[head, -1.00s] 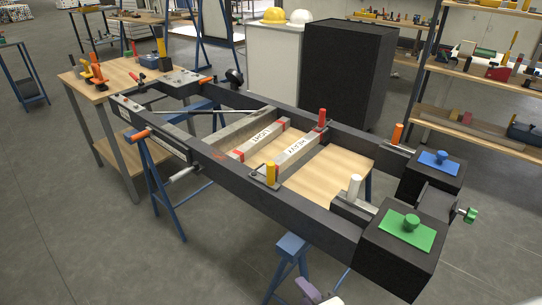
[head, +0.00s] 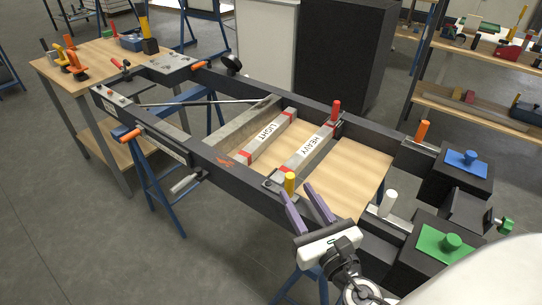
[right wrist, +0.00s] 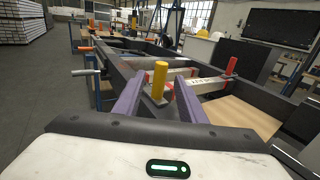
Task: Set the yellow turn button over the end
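The yellow turn button (head: 290,183) stands upright on the near rail of the dark frame, at the near end of the bar marked HEAVY (head: 308,151). My right gripper (head: 306,192) reaches in from the lower right with its purple fingers open, close to the button. In the right wrist view the yellow button (right wrist: 160,80) shows upright beyond and between the two open fingertips (right wrist: 158,88), with nothing held. Whether a finger touches it I cannot tell. My left gripper is not in view.
A red button (head: 336,109) stands at the HEAVY bar's far end. The LIGHT bar (head: 270,138) lies beside it. A white post (head: 388,203), an orange post (head: 421,131) and blocks with green (head: 445,244) and blue (head: 463,164) plates are at the right.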

